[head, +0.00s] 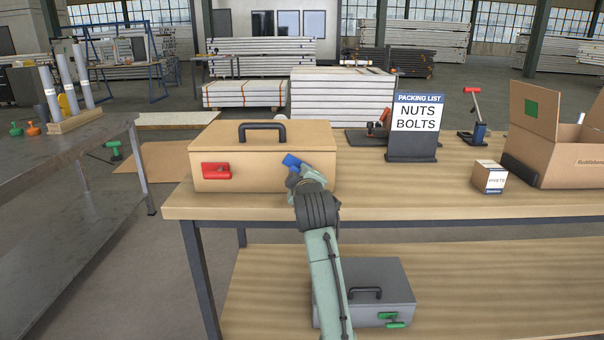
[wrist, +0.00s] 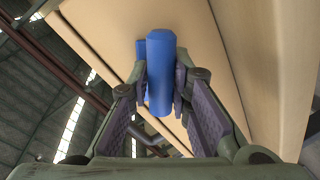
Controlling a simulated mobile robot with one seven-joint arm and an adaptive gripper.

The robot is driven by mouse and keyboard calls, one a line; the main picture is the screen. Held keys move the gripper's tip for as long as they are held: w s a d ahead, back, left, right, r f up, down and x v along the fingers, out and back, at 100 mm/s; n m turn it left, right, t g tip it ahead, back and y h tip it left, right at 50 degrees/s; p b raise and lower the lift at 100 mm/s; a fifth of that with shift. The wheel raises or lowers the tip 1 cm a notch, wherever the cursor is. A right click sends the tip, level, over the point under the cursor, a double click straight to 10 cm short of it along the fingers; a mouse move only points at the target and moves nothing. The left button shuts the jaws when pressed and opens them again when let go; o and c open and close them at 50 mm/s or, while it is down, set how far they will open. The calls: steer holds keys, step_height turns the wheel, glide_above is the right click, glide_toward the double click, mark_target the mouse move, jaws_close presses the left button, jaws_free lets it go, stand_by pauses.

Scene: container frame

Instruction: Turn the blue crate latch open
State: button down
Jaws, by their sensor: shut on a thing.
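The wooden crate (head: 262,172) stands on the left part of the workbench, with a black handle (head: 262,132) on its lid. The blue latch (head: 291,160) is on the right of the crate's front face and looks tilted in the head view. My gripper (head: 300,172) is at this latch, in front of the crate. In the wrist view the blue latch (wrist: 161,70) lies between my gripper's fingers (wrist: 161,92), which are shut on it. The fingers hide part of the latch and its mount. A red latch (head: 216,170) sits on the left of the same face, lying level.
A packing list sign (head: 418,125), a small box (head: 489,177) and an open cardboard box (head: 560,150) stand to the right on the workbench (head: 400,200). A grey crate (head: 375,285) with a green latch (head: 390,318) is on the lower shelf.

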steer(key=n, duration=0.1)
steer(key=n+h, duration=0.1)
steer(key=n, duration=0.3)
steer(key=shift+a+f+g+h, duration=0.15)
steer(key=shift+f+g+h, duration=0.1)
steer(key=shift+g+h, duration=0.05)
stand_by(0.4)
steer(key=c, duration=1.5)
jaws_free()
steer(key=shift+s+r, duration=0.1)
steer(key=shift+s+r, duration=0.1)
steer(key=shift+s, duration=0.2)
steer(key=v, duration=1.1)
steer(key=shift+s, duration=0.1)
